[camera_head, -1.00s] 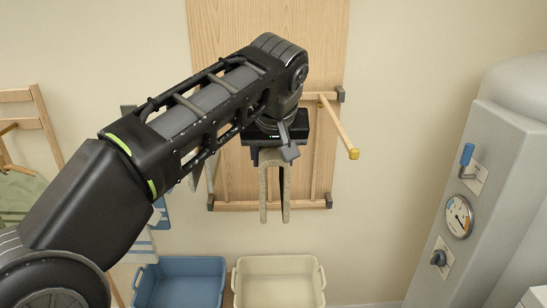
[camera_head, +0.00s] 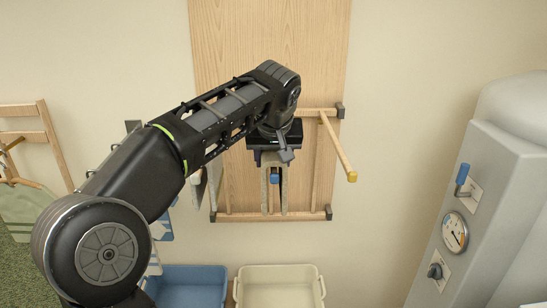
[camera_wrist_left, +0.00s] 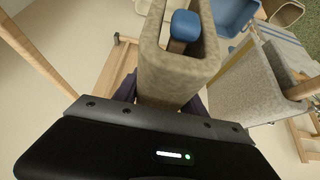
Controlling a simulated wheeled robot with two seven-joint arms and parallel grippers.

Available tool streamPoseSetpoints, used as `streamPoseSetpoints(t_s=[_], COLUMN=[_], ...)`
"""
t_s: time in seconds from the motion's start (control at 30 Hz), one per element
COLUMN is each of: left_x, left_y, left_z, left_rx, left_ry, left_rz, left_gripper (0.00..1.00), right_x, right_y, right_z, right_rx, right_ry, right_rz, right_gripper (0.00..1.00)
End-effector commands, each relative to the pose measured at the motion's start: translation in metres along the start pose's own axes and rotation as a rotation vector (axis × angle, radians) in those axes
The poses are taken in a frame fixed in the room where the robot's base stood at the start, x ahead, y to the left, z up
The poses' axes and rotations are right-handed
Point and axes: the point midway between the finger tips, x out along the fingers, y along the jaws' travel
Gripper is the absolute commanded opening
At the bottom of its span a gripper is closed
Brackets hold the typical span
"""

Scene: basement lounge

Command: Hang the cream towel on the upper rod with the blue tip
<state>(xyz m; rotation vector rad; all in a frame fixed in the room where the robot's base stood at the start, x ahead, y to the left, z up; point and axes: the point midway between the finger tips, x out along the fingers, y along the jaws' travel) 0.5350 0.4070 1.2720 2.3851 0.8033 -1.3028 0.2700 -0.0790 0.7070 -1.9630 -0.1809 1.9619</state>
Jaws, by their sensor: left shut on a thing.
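The cream towel (camera_head: 264,190) hangs folded like an upside-down U from my left gripper (camera_head: 273,160), which is shut on its top fold. The wrist view shows the towel (camera_wrist_left: 170,78) close up in front of the gripper (camera_wrist_left: 160,108); the fingers are mostly hidden. The blue tip (camera_head: 275,179) of a rod shows between the towel's two hanging layers, below the fold. In the wrist view the blue tip (camera_wrist_left: 185,26) lies inside the towel's loop. I cannot tell whether the towel rests on the rod. My right gripper is out of view.
A yellow-tipped rod (camera_head: 338,147) sticks out to the right from the wooden wall board (camera_head: 320,60). Another pale towel (camera_wrist_left: 248,85) hangs close by in the wrist view. A blue bin (camera_head: 190,270) and a cream bin (camera_head: 280,270) stand below. A grey boiler (camera_head: 500,180) stands at right.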

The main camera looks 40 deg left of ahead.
Motion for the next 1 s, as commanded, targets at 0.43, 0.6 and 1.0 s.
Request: streamPoseSetpoints(t_s=[0.43,0.6,1.0], left_x=[0.021,0.022,0.022], left_y=[0.000,0.000,0.000], left_z=[-0.007,-0.007,-0.007], left_rx=[0.001,0.001,0.000], left_ry=[0.001,0.001,0.001], left_rz=[0.001,0.001,0.000], left_gripper=[0.02,0.02,0.62], right_x=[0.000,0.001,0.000], right_y=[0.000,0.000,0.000], right_z=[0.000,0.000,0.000], right_rx=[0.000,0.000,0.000], right_ry=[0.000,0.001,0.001], right_rz=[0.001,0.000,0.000], right_gripper=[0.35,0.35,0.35])
